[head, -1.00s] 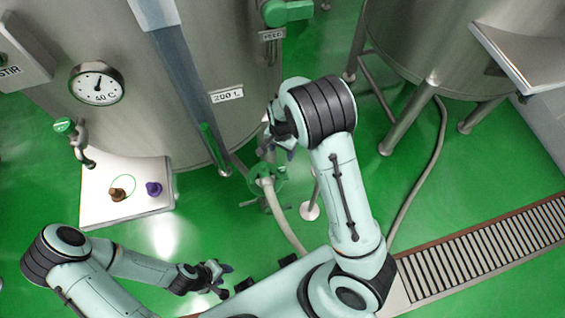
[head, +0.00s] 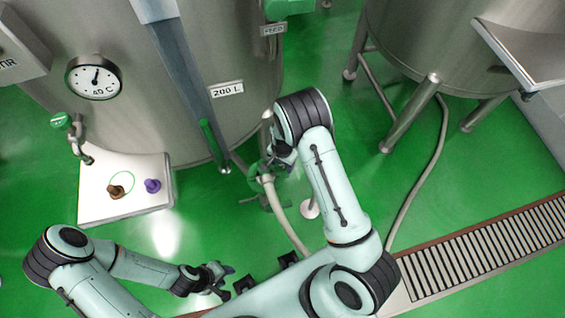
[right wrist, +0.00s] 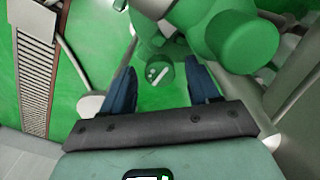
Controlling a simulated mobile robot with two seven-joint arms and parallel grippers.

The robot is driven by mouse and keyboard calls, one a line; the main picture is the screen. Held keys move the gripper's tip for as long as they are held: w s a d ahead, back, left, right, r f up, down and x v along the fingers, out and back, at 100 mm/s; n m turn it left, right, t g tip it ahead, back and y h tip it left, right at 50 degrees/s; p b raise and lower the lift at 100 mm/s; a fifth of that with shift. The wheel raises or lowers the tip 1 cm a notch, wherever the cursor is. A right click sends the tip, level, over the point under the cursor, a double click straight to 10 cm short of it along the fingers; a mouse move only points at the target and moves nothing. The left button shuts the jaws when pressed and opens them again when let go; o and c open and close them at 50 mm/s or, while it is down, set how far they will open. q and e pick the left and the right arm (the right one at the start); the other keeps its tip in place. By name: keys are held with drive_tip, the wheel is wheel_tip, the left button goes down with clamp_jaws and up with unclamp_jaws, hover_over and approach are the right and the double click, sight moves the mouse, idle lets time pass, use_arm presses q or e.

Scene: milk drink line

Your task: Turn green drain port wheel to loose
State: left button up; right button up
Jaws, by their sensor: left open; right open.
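Green drain port parts, with what looks like the wheel (head: 254,174), show in the head view low beside the large tank, above a pale hose. My right gripper (head: 276,162) is right beside them and partly hides them. In the right wrist view, my right gripper (right wrist: 162,88) is open. A small round green part with a white mark (right wrist: 160,72) shows between its two dark blue fingers, and a large green cylindrical part (right wrist: 238,38) is just beyond the right finger. I cannot tell whether the fingers touch anything. My left gripper (head: 222,274) is open and empty at the lower left, away from the port.
The large steel tank (head: 150,120) stands close behind the port. A white platform (head: 92,205) with brown and purple knobs is at the left. A second tank (head: 430,45) on legs and a floor grate (head: 490,250) are at the right.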

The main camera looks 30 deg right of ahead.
drive_tip(key=c, duration=1)
drive_tip(key=shift+c, duration=0.2)
